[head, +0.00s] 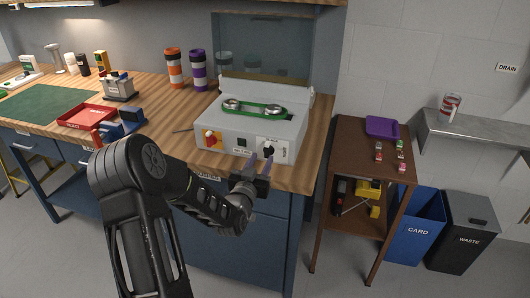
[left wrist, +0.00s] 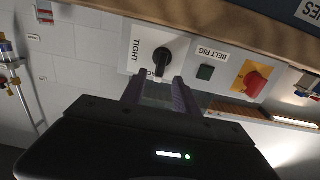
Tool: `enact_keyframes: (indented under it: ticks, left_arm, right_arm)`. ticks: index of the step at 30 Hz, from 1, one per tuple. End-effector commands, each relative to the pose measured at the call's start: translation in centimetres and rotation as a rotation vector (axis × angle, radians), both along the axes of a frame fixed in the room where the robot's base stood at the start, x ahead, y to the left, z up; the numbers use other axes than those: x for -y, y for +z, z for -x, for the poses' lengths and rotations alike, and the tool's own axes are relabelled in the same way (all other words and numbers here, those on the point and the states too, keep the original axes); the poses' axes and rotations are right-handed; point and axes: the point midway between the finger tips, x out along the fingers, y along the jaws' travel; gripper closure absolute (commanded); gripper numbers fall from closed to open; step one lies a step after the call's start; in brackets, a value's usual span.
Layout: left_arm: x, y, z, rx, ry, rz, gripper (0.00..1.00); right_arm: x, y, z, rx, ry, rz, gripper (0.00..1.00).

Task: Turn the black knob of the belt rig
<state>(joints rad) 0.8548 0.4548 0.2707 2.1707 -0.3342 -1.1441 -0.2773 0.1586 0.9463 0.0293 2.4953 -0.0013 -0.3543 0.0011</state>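The belt rig (head: 232,122) is a pale box with a green belt loop (head: 252,107) on top, standing on the wooden bench. Its black knob (head: 268,149) is on the right of the front panel; in the left wrist view the knob (left wrist: 162,55) shows beside the word TIGHT. My left gripper (head: 260,165) is just in front of and below the knob. In the left wrist view the left gripper's fingers (left wrist: 155,90) are spread apart with nothing between them, pointing at the knob and seemingly short of it. My right gripper is not in view.
The panel also has a red knob on yellow (head: 211,138) and a dark green square button (head: 242,142). A clear upright screen (head: 262,48) stands behind the rig. A brown side table (head: 372,145) stands to the right. Tumblers and a red tray (head: 87,117) lie left.

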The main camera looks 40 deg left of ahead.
Motion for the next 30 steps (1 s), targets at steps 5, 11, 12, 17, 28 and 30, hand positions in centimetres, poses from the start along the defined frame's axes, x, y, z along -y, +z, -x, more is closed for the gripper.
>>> enact_keyframes:
  ticks: [5, 11, 12, 17, 28, 30]
  left_arm:
    - [-0.9, 0.2, -2.6, 0.001, 0.0, 0.001, 0.64]
    - [-1.4, 0.0, -4.0, 0.0, 0.0, 0.001, 0.64]
    - [-1.4, 0.0, -4.1, 0.0, 0.0, 0.001, 0.64]
    - [-1.4, 0.0, -4.1, 0.0, 0.0, 0.0, 0.64]
    - [-1.4, 0.0, -4.1, 0.0, 0.0, 0.0, 0.9]
    - [-1.4, 0.0, -4.1, 0.0, 0.0, 0.0, 0.96]
  right_arm:
    - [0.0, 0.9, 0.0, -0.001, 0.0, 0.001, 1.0]
    - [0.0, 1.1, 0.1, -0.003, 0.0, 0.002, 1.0]
    - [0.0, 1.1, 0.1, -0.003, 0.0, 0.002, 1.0]
    - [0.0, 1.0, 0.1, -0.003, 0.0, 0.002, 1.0]
    - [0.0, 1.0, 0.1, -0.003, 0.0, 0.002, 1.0]
    - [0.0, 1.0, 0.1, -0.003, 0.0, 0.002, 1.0]
